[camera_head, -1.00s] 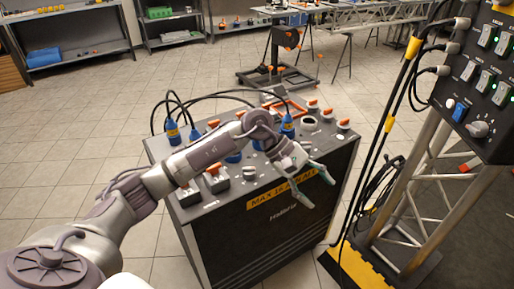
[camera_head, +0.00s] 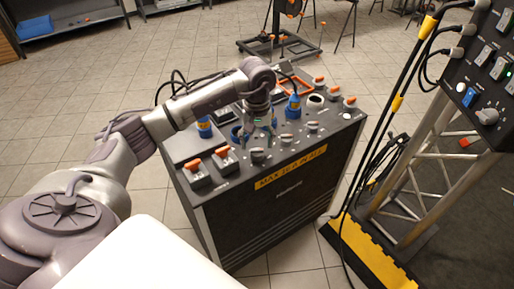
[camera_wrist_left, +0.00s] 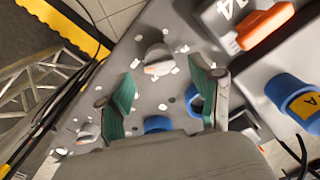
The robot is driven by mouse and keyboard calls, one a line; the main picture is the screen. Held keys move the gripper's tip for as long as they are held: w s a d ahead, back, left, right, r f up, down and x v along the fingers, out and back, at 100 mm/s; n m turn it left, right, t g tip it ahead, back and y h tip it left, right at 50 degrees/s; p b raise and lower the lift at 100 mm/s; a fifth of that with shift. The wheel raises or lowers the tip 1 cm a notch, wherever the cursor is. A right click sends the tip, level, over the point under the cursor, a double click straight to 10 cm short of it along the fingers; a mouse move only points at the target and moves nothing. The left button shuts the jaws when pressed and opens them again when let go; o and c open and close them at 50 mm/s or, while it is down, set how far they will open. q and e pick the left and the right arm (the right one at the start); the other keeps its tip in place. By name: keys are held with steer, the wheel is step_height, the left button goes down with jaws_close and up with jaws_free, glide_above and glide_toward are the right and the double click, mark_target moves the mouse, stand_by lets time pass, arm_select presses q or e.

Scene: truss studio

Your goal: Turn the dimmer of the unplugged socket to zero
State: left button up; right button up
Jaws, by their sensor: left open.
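The power box (camera_head: 275,205) has a sloped top with a front row of grey dimmer knobs, among them one below my left gripper (camera_head: 258,156) and one to its right (camera_head: 286,139). Blue plugs with cables (camera_head: 294,106) sit in other sockets. My left gripper (camera_head: 259,135) points down over the panel, open. In the left wrist view its green fingers (camera_wrist_left: 163,88) stand apart, and a grey knob (camera_wrist_left: 157,60) lies beyond them, untouched as far as I see.
Orange rocker switches (camera_head: 221,152) rise from the panel, and one is close in the left wrist view (camera_wrist_left: 264,26). Black cables arch behind the plugs. A truss stand (camera_head: 425,175) with a control panel and hanging cables stands at the right. Tiled floor is open at the left.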

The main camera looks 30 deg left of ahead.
mark_target(257, 149)
arm_select(q)
steer(key=shift+f, duration=1.95)
steer(key=c, duration=1.1)
steer(key=shift+c, duration=0.2)
